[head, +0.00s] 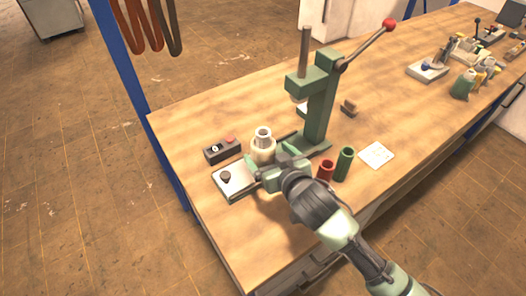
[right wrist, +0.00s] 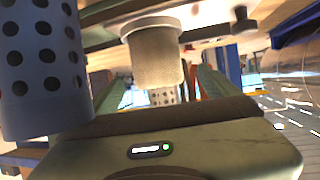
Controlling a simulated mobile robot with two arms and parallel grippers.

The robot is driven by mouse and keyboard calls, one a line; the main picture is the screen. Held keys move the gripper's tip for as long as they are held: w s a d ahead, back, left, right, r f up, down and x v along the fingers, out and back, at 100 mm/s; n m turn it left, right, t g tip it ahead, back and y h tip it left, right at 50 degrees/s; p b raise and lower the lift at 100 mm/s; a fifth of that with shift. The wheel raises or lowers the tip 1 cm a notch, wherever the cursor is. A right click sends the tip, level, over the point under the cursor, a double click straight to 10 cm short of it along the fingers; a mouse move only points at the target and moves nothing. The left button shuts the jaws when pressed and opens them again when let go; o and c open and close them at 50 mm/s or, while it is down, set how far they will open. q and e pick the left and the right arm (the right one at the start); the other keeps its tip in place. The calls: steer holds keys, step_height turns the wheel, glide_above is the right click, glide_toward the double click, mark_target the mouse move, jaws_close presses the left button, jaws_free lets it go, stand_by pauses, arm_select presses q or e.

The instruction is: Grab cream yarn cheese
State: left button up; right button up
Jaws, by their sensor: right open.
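The cream yarn cheese (head: 262,151) stands upright on the wooden workbench, left of the green press. A pale tube sticks out of its top. My right gripper (head: 258,173) is open and empty, just in front of the cheese and low over the bench. In the right wrist view, which looks upside down, the cream cheese (right wrist: 157,58) shows ahead, between the two greenish fingers (right wrist: 163,88), with its perforated tube end pointing down in the picture. I cannot tell whether the fingers touch it. My left gripper is not in view.
A green press (head: 319,105) with a red-knobbed lever stands behind the cheese. A control box (head: 222,150) and a metal plate with a black knob (head: 233,180) are left. A red tube (head: 326,170) and green tube (head: 344,163) stand right, near a white card (head: 376,154).

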steer(key=x, duration=0.2)
steer(key=shift+w+a, duration=0.1)
steer(key=shift+w, duration=0.2)
steer(key=shift+p+x, duration=0.7)
steer(key=shift+x, duration=1.95)
steer(key=shift+d, duration=0.2)
steer(key=c, duration=1.5)
steer(key=shift+c, duration=0.6)
steer(key=shift+r, duration=0.15)
